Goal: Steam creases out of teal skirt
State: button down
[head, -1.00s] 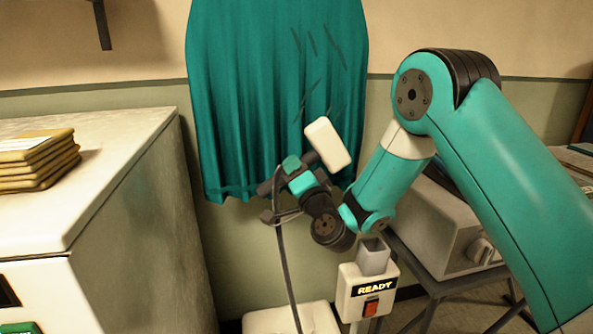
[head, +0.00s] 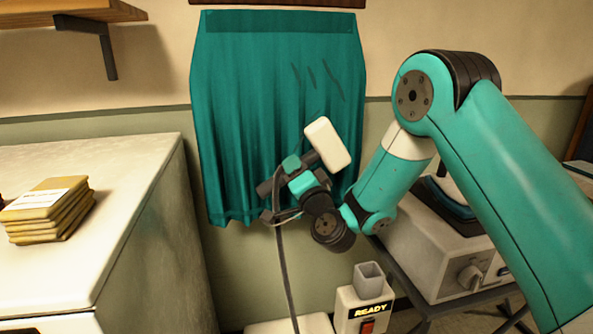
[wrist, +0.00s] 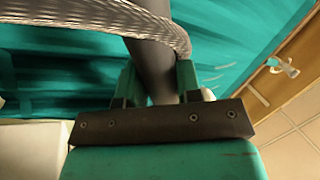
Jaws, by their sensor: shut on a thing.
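The teal skirt (head: 235,120) hangs on the wall below a wooden rail; its waistband and hem both show. Several dark slanted crease marks (head: 312,77) lie on its upper right part. My gripper (head: 297,174) is shut on the dark handle of a steamer with a white head (head: 328,145). The head covers the skirt's right middle; I cannot tell whether it touches the cloth. In the wrist view the dark handle (wrist: 152,68) stands between the fingers, with a braided hose (wrist: 130,15) across it and the teal skirt (wrist: 60,60) behind.
The steamer base's post carries a lit READY panel (head: 370,310) and a red switch. The hose (head: 285,270) hangs down to the left. A white cabinet (head: 80,170) with folded cloths (head: 48,210) stands left, under a shelf (head: 85,30). A boxy appliance (head: 440,260) sits right.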

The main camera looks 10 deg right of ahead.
jog(key=shift+r+p, duration=7.8)
jog(key=shift+r, duration=0.3)
jog(key=shift+s+f+b, duration=0.15)
jog(key=shift+s+b, duration=1.05)
jog(key=shift+s, duration=0.05)
jog(key=shift+s+f+b, duration=0.1)
jog(key=shift+s+b, duration=1.1)
jog(key=shift+s, duration=0.05)
